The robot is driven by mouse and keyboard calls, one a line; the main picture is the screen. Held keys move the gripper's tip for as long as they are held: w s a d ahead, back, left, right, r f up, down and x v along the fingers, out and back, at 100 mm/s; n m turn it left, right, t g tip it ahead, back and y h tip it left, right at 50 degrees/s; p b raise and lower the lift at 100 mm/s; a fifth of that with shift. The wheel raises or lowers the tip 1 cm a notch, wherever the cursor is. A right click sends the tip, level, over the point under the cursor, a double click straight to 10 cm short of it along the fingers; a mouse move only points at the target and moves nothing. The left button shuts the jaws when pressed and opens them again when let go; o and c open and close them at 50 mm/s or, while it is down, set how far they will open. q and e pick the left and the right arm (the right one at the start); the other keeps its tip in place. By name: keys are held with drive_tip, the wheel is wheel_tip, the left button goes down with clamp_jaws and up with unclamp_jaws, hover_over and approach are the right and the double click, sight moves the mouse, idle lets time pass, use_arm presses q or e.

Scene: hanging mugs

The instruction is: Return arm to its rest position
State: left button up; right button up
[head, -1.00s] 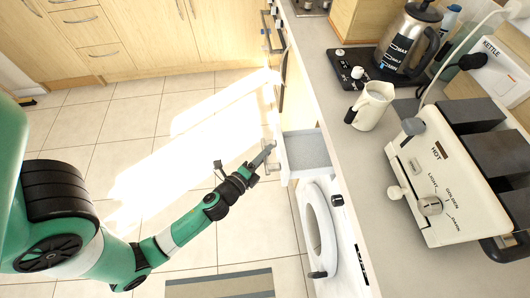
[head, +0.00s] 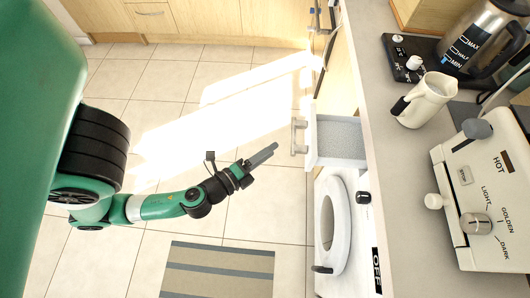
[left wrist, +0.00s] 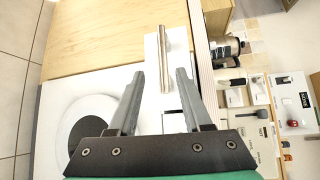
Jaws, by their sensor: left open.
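My left arm reaches in from the left in the head view. The metal drawer handle (left wrist: 163,60) shows beyond the fingers. The white drawer (head: 338,137) stands partly open below the worktop, and its inside looks empty. My right gripper is not in view.
A white washing machine (head: 348,225) stands below the drawer. The worktop (head: 395,160) holds a cream jug (head: 427,99), a kettle (head: 470,38) and a toaster (head: 480,195). A striped mat (head: 218,270) lies on the floor. The floor between is free.

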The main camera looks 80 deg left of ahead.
use_arm(q)
drive_tip(key=shift+s+d+r, duration=0.2)
drive_tip(key=shift+s, duration=0.25)
idle(0.3)
